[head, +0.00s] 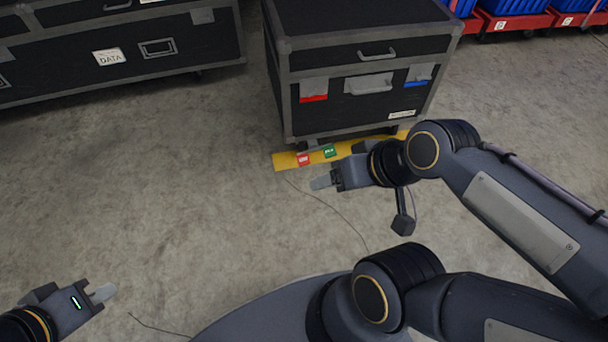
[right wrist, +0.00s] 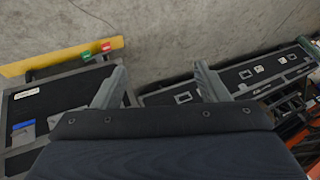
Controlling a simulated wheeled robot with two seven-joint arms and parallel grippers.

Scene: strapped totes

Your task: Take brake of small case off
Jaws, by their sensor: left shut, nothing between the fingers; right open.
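The small case (head: 345,60) is black with grey edges and stands at the top middle of the head view. A yellow brake bar (head: 284,161) runs along its base at floor level, with a red label (head: 303,159) and a green label (head: 329,151). In the right wrist view the bar (right wrist: 52,61) lies at the upper left, beside the case (right wrist: 60,100). My right gripper (head: 322,182) is just in front of the bar, apart from it in the picture, open and empty between its fingers (right wrist: 160,82). My left gripper (head: 103,293) is shut and empty, far from the case at lower left.
A large black case (head: 180,65) labelled DATA stands at the upper left. Blue totes (head: 518,6) on red dollies (head: 515,22) stand at the upper right. Thin dark lines (head: 335,215) run across the floor. The concrete floor (head: 190,180) between the left gripper and the small case is otherwise clear.

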